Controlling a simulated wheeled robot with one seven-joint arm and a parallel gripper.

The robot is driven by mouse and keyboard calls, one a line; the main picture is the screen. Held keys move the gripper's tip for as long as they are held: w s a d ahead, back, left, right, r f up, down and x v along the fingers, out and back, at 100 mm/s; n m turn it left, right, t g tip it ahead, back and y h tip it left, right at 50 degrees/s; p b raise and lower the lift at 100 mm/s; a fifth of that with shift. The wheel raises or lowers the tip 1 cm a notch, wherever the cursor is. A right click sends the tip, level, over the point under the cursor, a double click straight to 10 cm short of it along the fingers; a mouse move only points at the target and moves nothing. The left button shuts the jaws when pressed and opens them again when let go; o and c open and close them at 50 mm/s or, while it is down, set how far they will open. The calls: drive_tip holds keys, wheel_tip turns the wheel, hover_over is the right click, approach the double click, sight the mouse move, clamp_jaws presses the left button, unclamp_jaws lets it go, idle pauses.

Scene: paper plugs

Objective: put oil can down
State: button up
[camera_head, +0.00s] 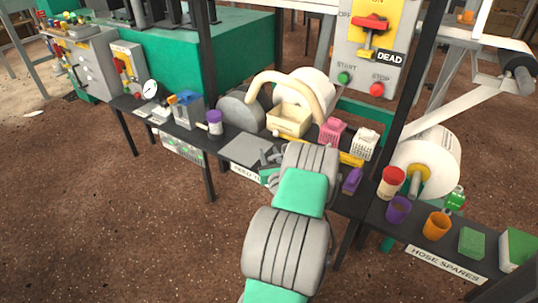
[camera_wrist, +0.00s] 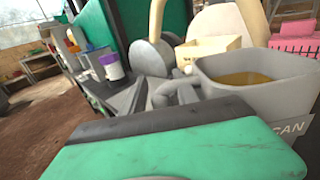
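My gripper (camera_head: 270,158) is over the shelf's front edge, just right of a flat grey plate, and my arm covers much of that spot. I cannot see whether the fingers hold anything. The container is hidden behind my arm in the head view.
The flat grey plate (camera_head: 246,149) lies left of my gripper. A cream box (camera_head: 289,121), a pink basket (camera_head: 332,131) and a white basket (camera_head: 364,143) stand behind and right. A dark post (camera_head: 407,95) rises at the right.

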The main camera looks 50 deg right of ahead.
drive_tip(key=shift+o, duration=0.3)
drive_tip(key=shift+r, duration=0.25)
drive_tip(key=v, duration=1.1)
drive_tip(key=w+a+r+n+t+y, duration=0.1)
drive_tip(key=w+a+r+n+y, duration=0.1)
drive_tip(key=w+a+n+y, duration=1.05)
drive_tip(key=w+a+n+g+y, duration=0.25)
drive_tip(key=a+n+g, duration=0.35)
drive_tip(key=a+n, duration=1.25)
drive_tip(key=s+a+r+n+g+h, duration=0.1)
drive_tip(key=s+a+r+n+g, duration=0.1)
drive_tip(key=s+a+n, duration=0.3)
drive_tip(key=s+a+r+n+g+h, duration=0.2)
drive_tip(key=s+a+n, duration=0.4)
drive_tip(key=s, duration=0.6)
drive_tip(key=r+n+g, duration=0.1)
drive_tip(key=n+g, duration=0.1)
drive_tip(key=shift+s+a+r+g, duration=0.2)
drive_tip(key=shift+s+r+g, duration=0.05)
drive_tip(key=shift+s+g, duration=0.15)
